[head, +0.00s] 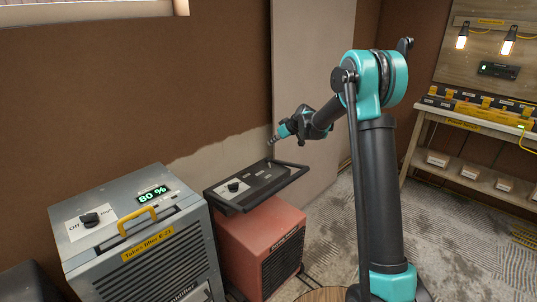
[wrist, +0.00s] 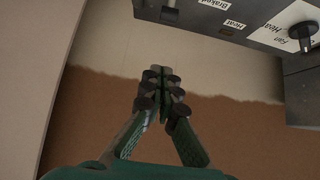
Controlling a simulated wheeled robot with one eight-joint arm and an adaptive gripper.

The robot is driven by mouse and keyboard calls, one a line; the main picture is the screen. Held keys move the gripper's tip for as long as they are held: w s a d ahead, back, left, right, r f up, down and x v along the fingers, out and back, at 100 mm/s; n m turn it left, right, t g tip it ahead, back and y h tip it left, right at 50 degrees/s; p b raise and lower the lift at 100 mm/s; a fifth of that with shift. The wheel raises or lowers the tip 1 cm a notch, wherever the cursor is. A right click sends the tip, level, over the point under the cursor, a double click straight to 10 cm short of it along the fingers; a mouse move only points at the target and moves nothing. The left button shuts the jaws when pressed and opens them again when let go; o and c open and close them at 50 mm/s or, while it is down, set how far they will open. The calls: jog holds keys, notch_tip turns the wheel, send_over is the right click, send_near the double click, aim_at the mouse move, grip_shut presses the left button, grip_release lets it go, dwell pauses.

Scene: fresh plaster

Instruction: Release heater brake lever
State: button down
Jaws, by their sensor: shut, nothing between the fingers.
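The heater is an orange-red box (head: 250,235) with a dark top panel, standing by the wall in the middle of the head view. Its panel has a dial (head: 233,186) on a white label; the dial also shows in the wrist view (wrist: 303,36). In the wrist view a label reading "Braked" (wrist: 232,4) lies near the panel's edge. I cannot clearly make out the brake lever. My gripper (head: 272,141) is above and behind the panel, near the wall, apart from it. In the wrist view its fingers (wrist: 164,72) are together and empty.
A grey dehumidifier (head: 150,235) with a yellow handle and a display reading 80 % stands left of the heater. A workbench (head: 470,125) with lamps above it stands at the right. The half-plastered wall (head: 225,150) is close behind the heater.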

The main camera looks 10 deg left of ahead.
aim_at(269, 159)
jog(key=x, duration=0.9)
jog(key=shift+a+f, duration=0.1)
jog(key=shift+s+d+f, duration=0.6)
jog(key=shift+d+f, duration=0.25)
jog(key=shift+d, duration=0.05)
jog(key=shift+s+d+f, duration=0.25)
jog(key=shift+s+d, duration=0.05)
jog(key=shift+d, duration=0.05)
jog(key=shift+s+d+r, duration=0.15)
jog(key=shift+s+d, duration=0.2)
jog(key=shift+d, duration=0.1)
jog(key=shift+s+d, duration=0.35)
jog(key=shift+d, duration=0.05)
jog(key=shift+s+d, duration=0.4)
jog(key=shift+d, duration=0.15)
jog(key=shift+w+a, duration=0.1)
jog(key=shift+a, duration=0.1)
